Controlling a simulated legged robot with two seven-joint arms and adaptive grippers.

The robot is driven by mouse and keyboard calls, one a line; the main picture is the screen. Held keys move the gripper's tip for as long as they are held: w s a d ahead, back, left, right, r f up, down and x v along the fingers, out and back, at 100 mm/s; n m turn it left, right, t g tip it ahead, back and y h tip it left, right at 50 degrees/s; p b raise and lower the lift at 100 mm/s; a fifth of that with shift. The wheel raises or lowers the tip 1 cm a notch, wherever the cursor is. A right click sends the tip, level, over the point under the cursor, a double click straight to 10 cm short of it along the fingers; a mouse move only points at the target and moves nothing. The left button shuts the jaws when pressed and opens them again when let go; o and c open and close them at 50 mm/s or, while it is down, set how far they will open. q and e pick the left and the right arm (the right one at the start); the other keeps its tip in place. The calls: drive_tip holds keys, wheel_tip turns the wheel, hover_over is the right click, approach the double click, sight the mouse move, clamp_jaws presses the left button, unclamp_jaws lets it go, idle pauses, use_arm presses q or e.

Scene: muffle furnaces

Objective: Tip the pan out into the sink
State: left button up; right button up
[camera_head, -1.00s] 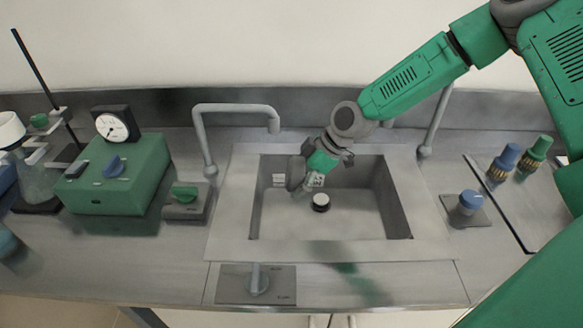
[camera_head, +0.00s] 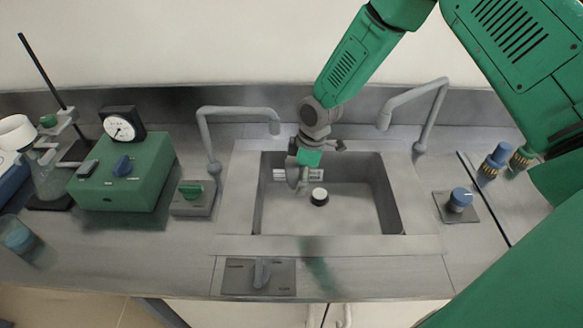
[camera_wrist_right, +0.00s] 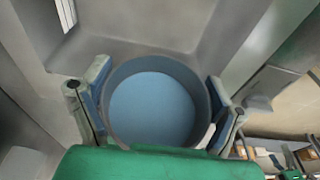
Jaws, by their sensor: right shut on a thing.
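The sink (camera_head: 262,205) is a grey rectangular basin in the middle of the counter. My right gripper (camera_head: 297,170) is over the left half of the sink opening and is shut on the pan. In the right wrist view, the pan (camera_wrist_right: 116,78) is a round grey vessel with a flat blue area inside. I cannot tell if the blue is liquid or a coated bottom. My right gripper's fingers (camera_wrist_right: 155,104) press on opposite sides of the pan. In the head view the pan (camera_head: 292,178) shows only as a small grey edge, partly hidden. My left gripper is out of view.
Two taps arch over the sink, one left (camera_head: 205,130) and one right (camera_head: 428,120). A black cylinder with a white top (camera_head: 319,197) is in the basin. A green balance-like box with a dial (camera_head: 125,180) stands left. Blue-capped bottles (camera_head: 493,163) stand right.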

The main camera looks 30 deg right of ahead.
drive_tip(key=shift+r+g+h, duration=0.15)
drive_tip(key=shift+g+h, duration=0.15)
drive_tip(key=shift+h, duration=0.3)
drive_tip(key=shift+d+r+g+h+p, duration=0.15)
drive_tip(key=shift+g+h+p, duration=0.25)
drive_tip(key=shift+h, duration=0.2)
drive_tip(key=shift+g+h, duration=0.3)
drive_tip(key=shift+h, duration=0.3)
drive_tip(key=shift+a+r+g+h+b, duration=0.2)
drive_tip(key=shift+g+h+b, duration=0.45)
drive_tip(key=shift+h, duration=0.45)
drive_tip(key=shift+a+r+g+h+b, duration=0.15)
drive_tip(key=shift+r+g+h+b, duration=0.15)
drive_tip(key=shift+g+h+b, duration=0.4)
drive_tip(key=shift+r+h, duration=0.15)
drive_tip(key=shift+h, duration=0.25)
drive_tip(key=shift+d, duration=0.25)
